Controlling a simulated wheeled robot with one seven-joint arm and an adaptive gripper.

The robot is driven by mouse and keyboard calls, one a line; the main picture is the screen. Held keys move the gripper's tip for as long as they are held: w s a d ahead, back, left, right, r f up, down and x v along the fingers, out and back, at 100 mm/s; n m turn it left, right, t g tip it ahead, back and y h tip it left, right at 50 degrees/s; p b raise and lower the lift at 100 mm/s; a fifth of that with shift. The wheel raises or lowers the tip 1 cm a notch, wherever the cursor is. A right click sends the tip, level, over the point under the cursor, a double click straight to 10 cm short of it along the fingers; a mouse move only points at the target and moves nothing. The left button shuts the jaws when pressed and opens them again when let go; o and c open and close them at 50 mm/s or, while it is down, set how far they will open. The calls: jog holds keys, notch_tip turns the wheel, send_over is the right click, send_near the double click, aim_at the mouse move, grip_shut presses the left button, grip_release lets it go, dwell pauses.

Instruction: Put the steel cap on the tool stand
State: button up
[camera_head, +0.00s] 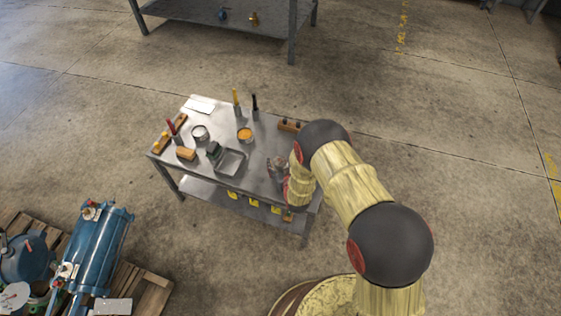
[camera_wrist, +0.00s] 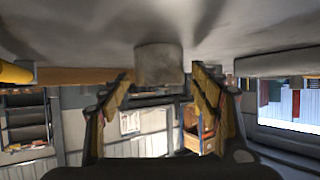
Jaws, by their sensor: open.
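A grey steel cylinder, which looks like the steel cap (camera_wrist: 158,65), sits on the metal tabletop, shown upside down in the wrist view. My gripper (camera_wrist: 160,92) is open, with one yellow-padded finger on each side of the view and the cylinder between and beyond the tips. I cannot tell whether the fingers touch it. In the head view my arm hides most of this spot at the table's right end. A brown wooden block with dark pegs (camera_head: 289,125) lies at the table's back right edge. I cannot tell for sure which thing is the tool stand.
A pallet with blue machinery (camera_head: 98,248) stands at lower left. Floor right is clear.

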jog(key=p+v, duration=0.3)
jog(key=v, duration=0.8)
jog(key=shift+p, duration=0.3)
jog(key=w+d+r+m+g, duration=0.1)
jog(key=w+r, duration=0.3)
jog(key=r, duration=0.4)
jog(key=w+d+r, duration=0.1)
jog(key=w+r, duration=0.2)
jog(key=r, duration=0.5)
jog(key=s+d+r+g+h, duration=0.1)
jog(key=d+r, duration=0.1)
jog(key=r, duration=0.5)
jog(key=s+d+r+g, duration=0.1)
jog(key=s+d+r, duration=0.15)
jog(key=r, duration=0.45)
jog(key=s+d+r+m+g+h, duration=0.1)
jog(key=s+d+r, duration=0.2)
jog(key=s+r, duration=0.4)
jog(key=s+d+r+g, duration=0.1)
jog(key=s+d+r, duration=0.3)
jog(key=s+r, duration=0.25)
jog(key=s+d+r+g, duration=0.1)
jog(key=s+r, duration=0.1)
jog(key=s, duration=0.6)
jog(key=s+d+r+h, duration=0.1)
jog(key=s+d, duration=0.1)
jog(key=s, duration=0.7)
jog(key=shift+s+d+r+m+g, duration=0.2)
jog(key=shift+s+r+m+g, duration=0.05)
jog(key=shift+r+m+g, duration=0.15)
